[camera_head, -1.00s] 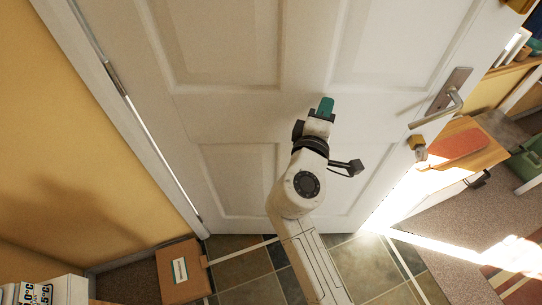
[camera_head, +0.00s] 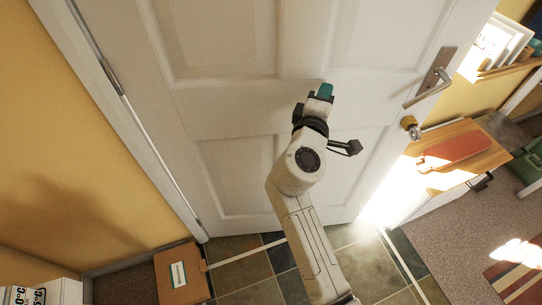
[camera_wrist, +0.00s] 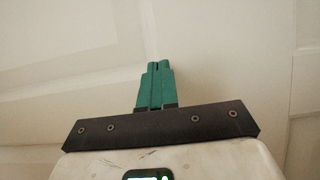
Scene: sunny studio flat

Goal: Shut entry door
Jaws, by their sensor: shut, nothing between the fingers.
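The white panelled entry door (camera_head: 290,110) fills the middle of the head view and stands ajar. Its hinge side is along the yellow wall at the left. Its free edge is at the right, with the room showing past it. A metal lever handle (camera_head: 432,84) and a brass lock (camera_head: 410,124) sit near that edge. My gripper (camera_head: 326,90) is shut and empty, its teal fingers in front of the door's middle rail. In the wrist view the shut fingers (camera_wrist: 157,68) point at the white door (camera_wrist: 235,60). I cannot tell whether they touch it.
A cardboard box (camera_head: 181,272) lies on the tiled floor (camera_head: 245,270) by the left wall. A wooden-topped cabinet (camera_head: 480,150) with a reddish item stands beyond the door's free edge. A striped rug (camera_head: 515,280) lies at the lower right.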

